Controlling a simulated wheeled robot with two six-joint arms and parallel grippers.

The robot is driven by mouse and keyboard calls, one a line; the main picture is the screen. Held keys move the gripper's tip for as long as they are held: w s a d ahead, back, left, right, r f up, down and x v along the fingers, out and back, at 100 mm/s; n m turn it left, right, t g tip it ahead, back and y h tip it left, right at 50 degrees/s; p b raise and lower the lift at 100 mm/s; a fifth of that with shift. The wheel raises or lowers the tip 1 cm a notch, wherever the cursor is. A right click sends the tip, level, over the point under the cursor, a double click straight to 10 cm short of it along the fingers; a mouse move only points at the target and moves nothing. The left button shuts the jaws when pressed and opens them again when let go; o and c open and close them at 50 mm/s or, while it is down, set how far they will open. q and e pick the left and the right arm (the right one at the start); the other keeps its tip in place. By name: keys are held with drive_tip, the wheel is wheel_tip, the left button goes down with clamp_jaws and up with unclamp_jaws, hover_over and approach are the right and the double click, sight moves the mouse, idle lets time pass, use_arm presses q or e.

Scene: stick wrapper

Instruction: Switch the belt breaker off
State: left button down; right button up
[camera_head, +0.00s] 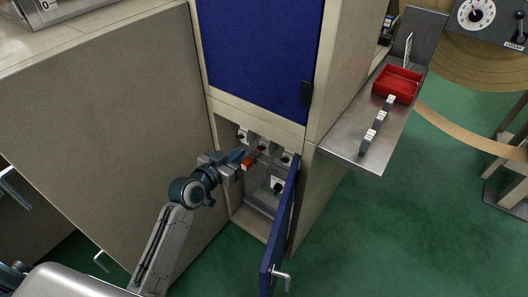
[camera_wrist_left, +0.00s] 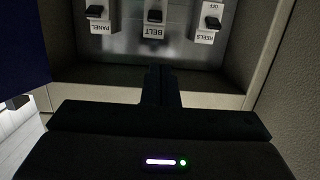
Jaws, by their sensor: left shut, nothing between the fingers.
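The belt breaker (camera_wrist_left: 154,18) has a black lever above a white "BELT" label, which reads upside down in the left wrist view. It is the middle one of three in a row, between the panel breaker (camera_wrist_left: 97,16) and the reels breaker (camera_wrist_left: 209,25). My left gripper (camera_wrist_left: 160,72) is shut and empty, its fingertips just below the belt label in that picture. In the head view my left gripper (camera_head: 238,155) reaches into the open lower cabinet, close to the row of breakers. Whether it touches the belt lever cannot be told. My right gripper is not in view.
The open blue door (camera_head: 281,220) stands at the right of the cabinet opening. An orange part (camera_head: 249,160) and a larger switch (camera_head: 277,184) are inside. A steel shelf (camera_head: 345,145) with a red tray (camera_head: 397,84) projects at the right.

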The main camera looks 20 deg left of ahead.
use_arm(q)
drive_tip(key=shift+d+r+h, duration=0.3)
drive_tip(key=shift+d+r, duration=0.1)
drive_tip(key=shift+r, duration=0.4)
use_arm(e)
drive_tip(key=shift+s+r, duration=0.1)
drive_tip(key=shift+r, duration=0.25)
use_arm(q)
drive_tip(key=shift+w, duration=0.15)
hover_over(260, 147)
drive_tip(key=shift+f, duration=0.9)
drive_tip(key=f, duration=0.1)
drive_tip(key=s+f, duration=0.2)
drive_tip(key=shift+a, duration=0.3)
drive_tip(key=shift+f, duration=0.15)
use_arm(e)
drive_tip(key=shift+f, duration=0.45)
